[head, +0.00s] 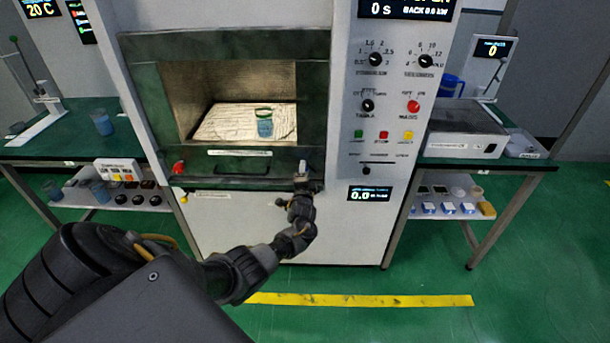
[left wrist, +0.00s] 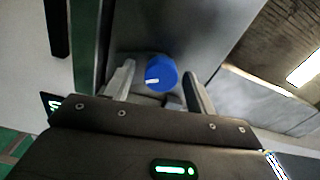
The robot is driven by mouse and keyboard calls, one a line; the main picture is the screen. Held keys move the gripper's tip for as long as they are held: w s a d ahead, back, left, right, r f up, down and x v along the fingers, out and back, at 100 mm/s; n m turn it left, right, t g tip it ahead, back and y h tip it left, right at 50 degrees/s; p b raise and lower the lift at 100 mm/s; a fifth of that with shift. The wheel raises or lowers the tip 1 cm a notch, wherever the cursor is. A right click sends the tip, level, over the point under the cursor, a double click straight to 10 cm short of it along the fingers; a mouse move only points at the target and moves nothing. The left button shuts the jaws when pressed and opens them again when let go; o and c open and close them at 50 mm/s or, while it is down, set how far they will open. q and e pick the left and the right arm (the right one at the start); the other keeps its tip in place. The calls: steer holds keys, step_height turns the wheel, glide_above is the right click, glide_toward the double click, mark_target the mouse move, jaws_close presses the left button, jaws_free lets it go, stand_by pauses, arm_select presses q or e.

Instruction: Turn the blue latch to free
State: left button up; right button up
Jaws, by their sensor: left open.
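The blue latch (left wrist: 161,73) shows in the left wrist view as a round blue knob with a short white mark on its face. It sits between the two fingers of my left gripper (left wrist: 158,88), which are apart with a gap on each side of it. In the head view my left gripper (head: 303,178) is at the right end of the green front below the oven opening, and it hides the latch there. My right gripper is in neither view.
The oven chamber is open and lit, with a beaker of blue liquid (head: 264,124) on a pale plate (head: 215,125). A red knob (head: 179,167) is at the front's left end. Side tables (head: 60,135) flank the oven. A control panel (head: 390,100) rises to the right.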

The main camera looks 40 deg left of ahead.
arm_select(q)
steer(key=v, duration=1)
steer(key=shift+s+d, duration=0.25)
steer(key=shift+s, duration=0.05)
steer(key=s+d+f+n+g+h, duration=0.1)
steer(key=d+f+n+h, duration=0.15)
steer(key=f, duration=0.55)
steer(key=s+d+f+n+g+h, duration=0.1)
steer(key=d+f+h, duration=0.15)
steer(key=f, duration=0.55)
steer(key=s+d+f+n+g+h, duration=0.1)
steer(key=s+d+f+g, duration=0.1)
steer(key=s+f, duration=0.5)
steer(key=s+d+f+n+g+h, duration=0.1)
steer(key=s+d+f+g+h, duration=0.15)
steer(key=s+f, duration=0.45)
steer(key=s+d+f+g, duration=0.2)
steer(key=s+f, duration=0.3)
steer(key=s, duration=0.7)
steer(key=s+d+f+g+h, duration=0.1)
steer(key=s+f, duration=0.4)
steer(key=s, duration=0.7)
steer(key=s+d+f+n+g+h, duration=0.1)
steer(key=s+d+f+g, duration=0.3)
steer(key=s, duration=0.9)
steer(key=shift+d+f, duration=0.45)
steer(key=shift+d, duration=0.35)
